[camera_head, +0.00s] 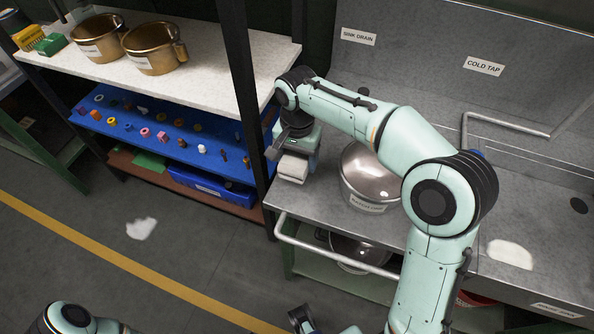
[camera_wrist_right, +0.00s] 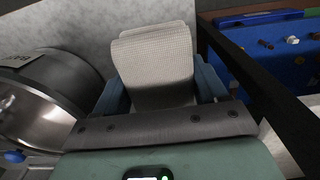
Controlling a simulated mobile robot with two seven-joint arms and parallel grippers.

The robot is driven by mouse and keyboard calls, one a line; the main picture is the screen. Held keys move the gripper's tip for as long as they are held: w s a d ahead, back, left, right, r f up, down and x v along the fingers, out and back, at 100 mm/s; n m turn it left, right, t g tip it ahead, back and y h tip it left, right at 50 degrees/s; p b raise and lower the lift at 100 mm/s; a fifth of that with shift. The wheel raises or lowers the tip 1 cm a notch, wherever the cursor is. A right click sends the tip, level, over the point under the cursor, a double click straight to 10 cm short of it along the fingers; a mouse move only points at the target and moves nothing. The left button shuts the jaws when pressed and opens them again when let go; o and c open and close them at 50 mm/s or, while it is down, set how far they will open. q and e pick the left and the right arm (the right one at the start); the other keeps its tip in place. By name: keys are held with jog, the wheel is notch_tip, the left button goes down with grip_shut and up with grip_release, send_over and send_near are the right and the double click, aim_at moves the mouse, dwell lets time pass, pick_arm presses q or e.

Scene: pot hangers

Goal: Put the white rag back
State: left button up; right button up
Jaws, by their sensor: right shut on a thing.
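The white rag (camera_head: 292,167) is a pale, woven, folded block at the left end of the metal counter. In the right wrist view the rag (camera_wrist_right: 155,62) fills the space between the blue fingers. My right gripper (camera_head: 296,155) is shut on it, with the fingers on its two sides. The rag's lower part is hidden by the gripper, and I cannot tell whether it touches the counter. My left gripper is not clearly in view; only parts of my left arm show at the bottom edge of the head view.
A labelled steel pot (camera_head: 371,179) stands just right of the gripper. A dark shelf post (camera_head: 246,90) is close on its left, beside the blue shelf (camera_head: 165,135) of small parts. A rail (camera_head: 330,255) runs along the counter front. A white patch (camera_head: 510,253) lies on the right counter.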

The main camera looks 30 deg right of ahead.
aim_at(297, 155)
jog(key=shift+f+b, duration=0.4)
jog(key=shift+f, duration=2.05)
jog(key=shift+f, duration=0.1)
jog(key=o, duration=1.3)
notch_tip(297, 155, up, 12)
jog(key=shift+r+p, duration=0.15)
jog(key=shift+p, duration=1.1)
